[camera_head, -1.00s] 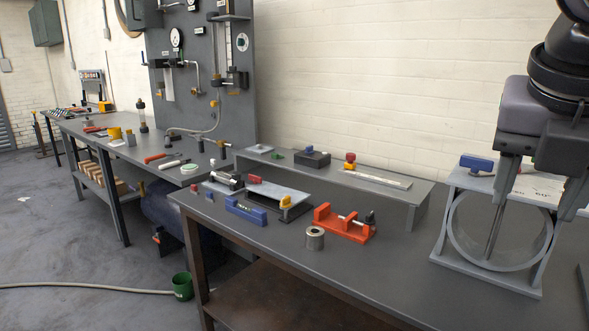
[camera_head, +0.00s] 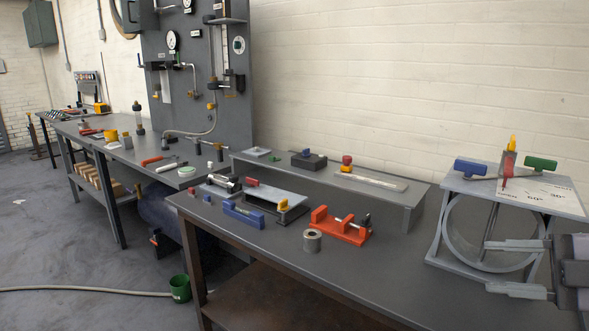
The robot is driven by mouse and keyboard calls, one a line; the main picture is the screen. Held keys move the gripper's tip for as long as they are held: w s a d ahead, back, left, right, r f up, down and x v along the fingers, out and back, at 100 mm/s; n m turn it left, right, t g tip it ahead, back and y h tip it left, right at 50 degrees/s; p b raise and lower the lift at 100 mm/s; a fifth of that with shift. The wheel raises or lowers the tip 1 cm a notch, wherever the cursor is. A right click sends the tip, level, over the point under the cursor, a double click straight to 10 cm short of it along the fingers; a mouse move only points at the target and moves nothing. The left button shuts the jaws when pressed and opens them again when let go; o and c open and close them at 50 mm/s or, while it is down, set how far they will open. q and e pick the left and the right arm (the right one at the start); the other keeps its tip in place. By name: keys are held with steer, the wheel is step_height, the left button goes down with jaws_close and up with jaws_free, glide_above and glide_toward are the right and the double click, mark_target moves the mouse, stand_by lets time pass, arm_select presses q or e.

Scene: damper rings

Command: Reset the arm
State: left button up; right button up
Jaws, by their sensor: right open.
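A grey damper stand (camera_head: 437,240) with a large ring (camera_head: 457,246) under its top plate stands at the right of the front bench. On the plate, a blue-handled (camera_head: 471,167) and green-handled (camera_head: 541,163) lever sits beside a red pointer (camera_head: 507,168) with a yellow tip (camera_head: 513,143). The plate carries a printed angle scale (camera_head: 545,195). A thin rod (camera_head: 491,226) shows inside the ring. My right gripper (camera_head: 488,267) is open and empty, its two fingers pointing left in front of the ring, covering part of it. My left gripper is not in view.
An orange fixture (camera_head: 340,229), a steel collar (camera_head: 313,241) and a blue block (camera_head: 243,214) stand left on the bench. A raised grey shelf (camera_head: 410,197) runs along the wall behind. Bare bench top (camera_head: 370,270) lies between the collar and the stand.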

steer(key=s+d+f+m+t+h, duration=0.2)
steer(key=f+m+t+h, duration=0.2)
steer(key=f+m, duration=0.5)
steer(key=s+d+f+m+t+h, duration=0.1)
steer(key=s+f+m+t+h, duration=0.25)
steer(key=f, duration=0.95)
steer(key=s+a+f+m+g+h, duration=0.1)
steer(key=s+a+f+m+g, duration=0.1)
steer(key=s+a+f+m, duration=0.2)
steer(key=s+a+f+m+g+h+p, duration=0.1)
steer(key=s+a+f+m+g, duration=0.2)
steer(key=a+f, duration=0.7)
steer(key=shift+s+a+f+m, duration=0.15)
steer(key=shift+s+a+m, duration=0.45)
steer(key=shift+s, duration=0.25)
